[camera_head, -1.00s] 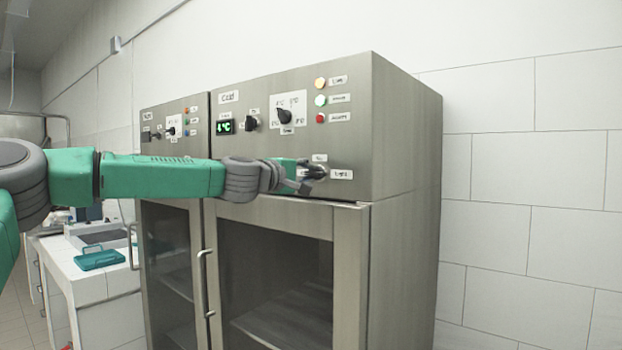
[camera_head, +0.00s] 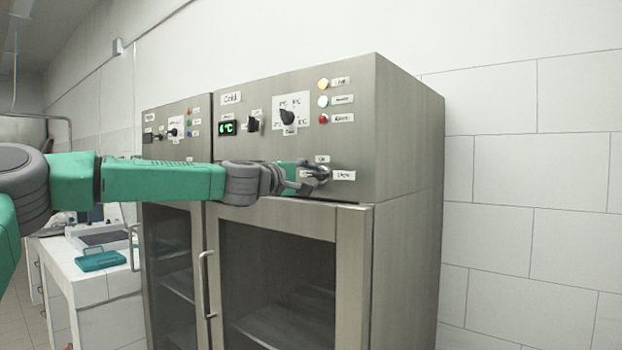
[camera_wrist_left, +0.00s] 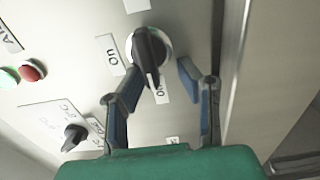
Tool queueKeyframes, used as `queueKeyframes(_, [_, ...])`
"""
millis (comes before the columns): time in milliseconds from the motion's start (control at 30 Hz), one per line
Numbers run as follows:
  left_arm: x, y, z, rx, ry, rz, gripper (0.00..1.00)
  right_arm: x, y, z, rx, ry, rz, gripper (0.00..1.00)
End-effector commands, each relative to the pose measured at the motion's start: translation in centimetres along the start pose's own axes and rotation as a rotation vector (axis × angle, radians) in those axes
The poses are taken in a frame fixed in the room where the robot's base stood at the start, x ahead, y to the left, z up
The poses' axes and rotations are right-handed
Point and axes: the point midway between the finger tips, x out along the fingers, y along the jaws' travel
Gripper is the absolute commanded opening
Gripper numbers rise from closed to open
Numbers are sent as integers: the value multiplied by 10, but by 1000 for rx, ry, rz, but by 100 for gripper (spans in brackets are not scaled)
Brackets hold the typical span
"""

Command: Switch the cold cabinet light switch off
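The cold cabinet (camera_head: 300,190) has a "Cold" label on its steel front panel. Its light switch (camera_head: 322,172) is a black rotary knob on a round metal base, low at the panel's right end, beside a "Light" label (camera_head: 343,175). My left gripper (camera_head: 308,178) is at this switch and partly covers it in the head view. In the left wrist view the knob (camera_wrist_left: 150,55) lies between the two blue-padded fingertips (camera_wrist_left: 158,72). The fingers are apart, with a gap on the right side; I cannot tell whether the left one touches. My right gripper is not in view.
Above are indicator lights (camera_head: 323,101), a dial (camera_head: 288,118), a smaller knob (camera_head: 252,124) and a green display (camera_head: 227,128). Glass doors with a handle (camera_head: 206,285) are below. A counter with a teal item (camera_head: 100,261) stands at left. The white wall is at right.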

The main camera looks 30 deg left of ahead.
Motion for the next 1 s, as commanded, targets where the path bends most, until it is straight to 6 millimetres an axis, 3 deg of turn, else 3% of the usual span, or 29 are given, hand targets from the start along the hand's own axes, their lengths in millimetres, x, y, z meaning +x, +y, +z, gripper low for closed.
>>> queueKeyframes(267, [-6, 3, 3, 3, -3, 3, 31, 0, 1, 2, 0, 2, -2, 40])
queueKeyframes(700, [-81, 1, -3, -2, -1, 5, 31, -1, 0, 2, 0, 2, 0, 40])
queueKeyframes(1000, [-113, -2, -4, -5, 0, 2, 31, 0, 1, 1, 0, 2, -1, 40])
